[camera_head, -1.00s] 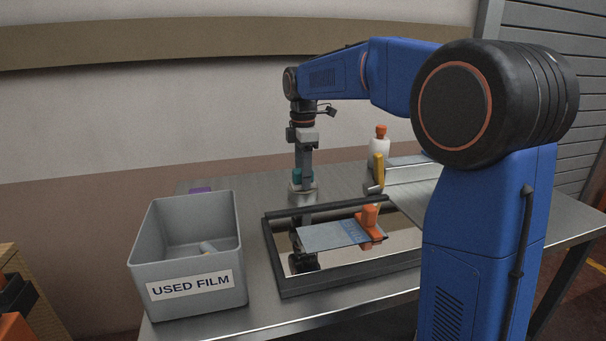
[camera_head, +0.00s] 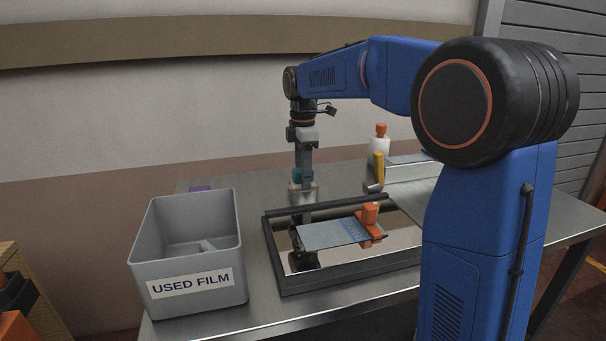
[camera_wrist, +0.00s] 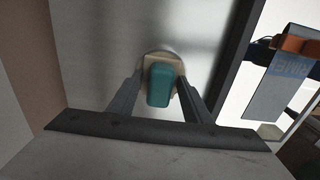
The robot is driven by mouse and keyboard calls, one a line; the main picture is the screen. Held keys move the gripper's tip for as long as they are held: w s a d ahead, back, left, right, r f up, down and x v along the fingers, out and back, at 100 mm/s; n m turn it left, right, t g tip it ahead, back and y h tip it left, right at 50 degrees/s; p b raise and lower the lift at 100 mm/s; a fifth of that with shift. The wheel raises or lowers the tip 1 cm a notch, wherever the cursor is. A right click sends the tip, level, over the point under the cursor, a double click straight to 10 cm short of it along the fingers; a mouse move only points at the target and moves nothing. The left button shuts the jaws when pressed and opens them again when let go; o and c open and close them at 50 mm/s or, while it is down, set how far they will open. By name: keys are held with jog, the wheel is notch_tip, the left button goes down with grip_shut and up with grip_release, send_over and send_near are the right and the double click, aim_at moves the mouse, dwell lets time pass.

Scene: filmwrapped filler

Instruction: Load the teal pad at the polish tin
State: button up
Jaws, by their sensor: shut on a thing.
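My gripper (camera_wrist: 160,82) is shut on the teal pad (camera_wrist: 165,86), which sits between its two fingers. The teal pad also shows in the head view (camera_head: 297,174), partly hidden by my gripper (camera_head: 303,174). The polish tin (camera_head: 304,194) stands on the metal table behind the dark-framed panel, directly below the pad. In the wrist view the tin's pale round top (camera_wrist: 147,64) shows around the far end of the pad. I cannot tell whether the pad touches the tin's contents.
A grey bin (camera_head: 190,262) labelled USED FILM stands at the left with a small roll inside. The dark-framed glossy panel (camera_head: 350,277) carries a film sheet (camera_head: 325,236) and an orange tool (camera_head: 369,214).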

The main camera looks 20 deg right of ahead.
dwell(0.3)
jog(key=shift+r, duration=3.5)
jog(key=shift+f, duration=0.15)
jog(key=shift+f, duration=3.2)
jog(key=shift+r, duration=3.3)
jog(key=shift+c, duration=0.4)
